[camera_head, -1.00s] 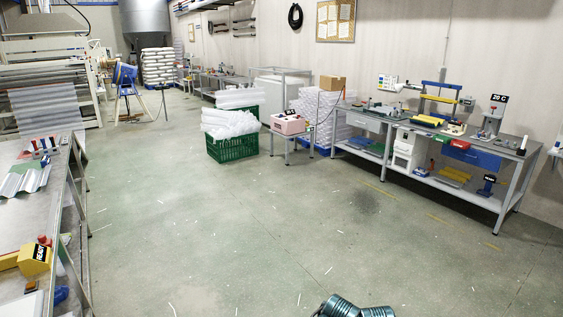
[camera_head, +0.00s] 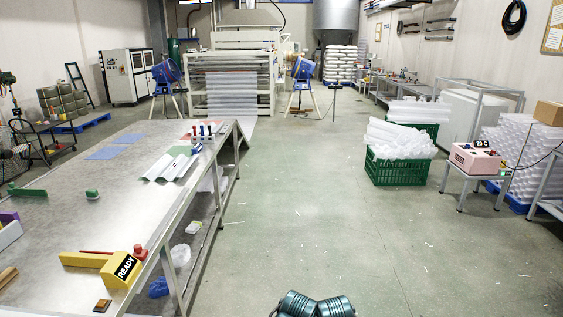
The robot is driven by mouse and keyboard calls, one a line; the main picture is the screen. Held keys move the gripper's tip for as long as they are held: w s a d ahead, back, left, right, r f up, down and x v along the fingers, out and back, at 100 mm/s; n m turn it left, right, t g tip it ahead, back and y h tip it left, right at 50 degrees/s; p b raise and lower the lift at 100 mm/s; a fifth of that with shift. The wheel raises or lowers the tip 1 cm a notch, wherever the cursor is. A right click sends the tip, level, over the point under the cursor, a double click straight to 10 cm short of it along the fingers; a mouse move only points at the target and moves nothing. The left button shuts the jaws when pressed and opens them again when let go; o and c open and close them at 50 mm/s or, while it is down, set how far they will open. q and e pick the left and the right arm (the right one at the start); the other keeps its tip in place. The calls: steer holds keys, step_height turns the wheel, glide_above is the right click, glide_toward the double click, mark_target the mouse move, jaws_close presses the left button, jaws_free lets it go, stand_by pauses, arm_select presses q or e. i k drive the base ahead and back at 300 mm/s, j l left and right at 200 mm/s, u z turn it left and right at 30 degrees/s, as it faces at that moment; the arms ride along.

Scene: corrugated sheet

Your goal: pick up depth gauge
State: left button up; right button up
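I cannot make out a depth gauge for certain in this view. The long metal table (camera_head: 95,228) at left carries small items too far off to tell apart. Among them is a row of small blue, red and white upright pieces (camera_head: 203,131) beside a piece of corrugated sheet (camera_head: 172,164). Neither of my grippers shows. Teal ribbed parts at the bottom edge look like my own body.
A yellow block marked READY (camera_head: 121,268) sits at the table's near right corner. Green crates (camera_head: 400,171) with white rolls and a small table with a pink box (camera_head: 475,158) stand at right. The grey floor between is clear, with thin white scraps.

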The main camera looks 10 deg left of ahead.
mark_target(196, 149)
steer(key=i+u, duration=0.3)
steer(key=i, duration=1.55)
steer(key=i+u, duration=0.3)
steer(key=i, duration=0.25)
steer(key=i+l+u, duration=0.1)
steer(key=i+u, duration=0.25)
steer(key=i, duration=0.2)
steer(key=i+l+u, duration=0.3)
steer(key=i, duration=0.25)
